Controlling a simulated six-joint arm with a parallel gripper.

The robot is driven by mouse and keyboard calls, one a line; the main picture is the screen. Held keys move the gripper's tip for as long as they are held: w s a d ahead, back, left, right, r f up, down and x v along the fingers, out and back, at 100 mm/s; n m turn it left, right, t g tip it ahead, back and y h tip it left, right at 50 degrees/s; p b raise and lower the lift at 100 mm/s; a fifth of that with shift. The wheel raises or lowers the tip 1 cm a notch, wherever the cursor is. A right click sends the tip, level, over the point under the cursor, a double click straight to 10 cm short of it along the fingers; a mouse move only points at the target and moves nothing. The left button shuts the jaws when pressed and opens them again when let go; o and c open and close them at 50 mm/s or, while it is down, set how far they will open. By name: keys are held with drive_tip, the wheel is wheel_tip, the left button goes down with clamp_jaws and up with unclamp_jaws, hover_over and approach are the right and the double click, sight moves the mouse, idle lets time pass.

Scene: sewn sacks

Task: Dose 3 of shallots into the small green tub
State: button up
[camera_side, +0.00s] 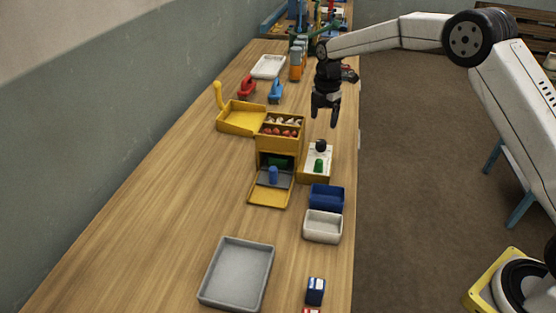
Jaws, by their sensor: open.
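My gripper (326,118) hangs open and empty, fingers down, over the right edge of the bench. To its lower left stands a yellow box (279,143) whose top has compartments with small reddish and pale pieces (280,129); they may be the shallots, but they are too small to tell. In the box's dark front opening is something green (278,162), partly hidden; I cannot tell whether it is the small green tub. A blue cylinder (273,175) stands in front of it on the grey floor of the opening. My gripper touches none of these.
Right of the box, a pale panel (312,156) carries a black knob (321,146) and a green cylinder (319,166). Nearer are blue (326,197) and white (323,227) bins and a grey tray (237,273). A yellow tray (241,117) adjoins behind left. The bench's left side is clear.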

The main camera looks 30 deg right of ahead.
sight(321, 141)
drive_tip(key=shift+f, duration=3.9)
clamp_jaws()
